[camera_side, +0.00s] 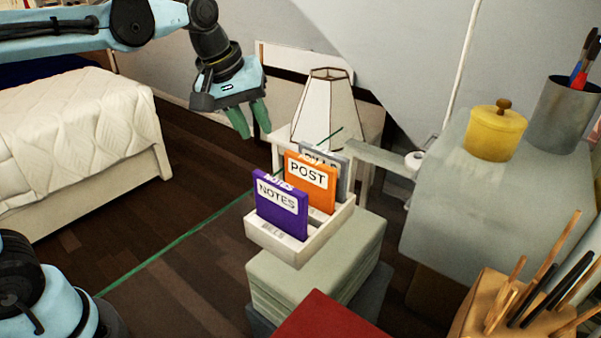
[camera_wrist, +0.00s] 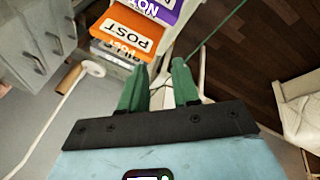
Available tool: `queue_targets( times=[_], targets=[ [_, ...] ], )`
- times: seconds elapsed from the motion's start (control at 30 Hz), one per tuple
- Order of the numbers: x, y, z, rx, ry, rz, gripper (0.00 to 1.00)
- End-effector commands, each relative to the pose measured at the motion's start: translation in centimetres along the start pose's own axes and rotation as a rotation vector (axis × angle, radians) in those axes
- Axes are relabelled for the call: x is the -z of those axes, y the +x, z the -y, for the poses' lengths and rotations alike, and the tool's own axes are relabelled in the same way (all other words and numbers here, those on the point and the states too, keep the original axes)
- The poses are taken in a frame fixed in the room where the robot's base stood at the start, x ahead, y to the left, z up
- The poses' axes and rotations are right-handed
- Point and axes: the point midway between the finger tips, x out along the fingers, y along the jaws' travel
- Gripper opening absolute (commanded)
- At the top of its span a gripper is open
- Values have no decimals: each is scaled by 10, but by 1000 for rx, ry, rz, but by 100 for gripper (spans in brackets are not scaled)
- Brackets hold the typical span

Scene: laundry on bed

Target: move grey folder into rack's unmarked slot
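The grey folder (camera_side: 342,172) stands at the back of the white rack (camera_side: 325,236), mostly hidden behind the orange POST folder (camera_side: 311,181). Its label reads BILLS; it also shows in the wrist view (camera_wrist: 112,56). The purple NOTES folder (camera_side: 281,211) stands in front of the orange one. Faint BILLS lettering shows at the rack's front, and NOTES lettering shows just behind the purple folder. I cannot make out which slot is unmarked. My gripper (camera_side: 252,128) is open and empty, above and left of the rack's back end. Its green fingers (camera_wrist: 160,66) are apart in the wrist view.
The rack stands on a pale stacked block (camera_side: 300,290). A lampshade (camera_side: 325,110) stands close behind the rack. A grey cabinet (camera_side: 480,210) with a yellow pot (camera_side: 496,135) is at right. A red surface (camera_side: 330,318) lies in front. Left of the rack is open floor.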

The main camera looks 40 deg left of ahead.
Motion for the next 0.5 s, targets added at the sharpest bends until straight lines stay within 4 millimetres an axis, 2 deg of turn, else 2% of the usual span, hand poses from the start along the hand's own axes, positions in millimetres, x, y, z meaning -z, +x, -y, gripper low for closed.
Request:
queue_targets(
  times=[0.1, 0.3, 0.5],
  targets=[
    [-22, 3, 29, -20, 170, -65, 31],
    [-56, 18, 70, -30, 452, -176, 31],
    [-76, 34, 95, -21, 632, -248, 31]
  ],
)
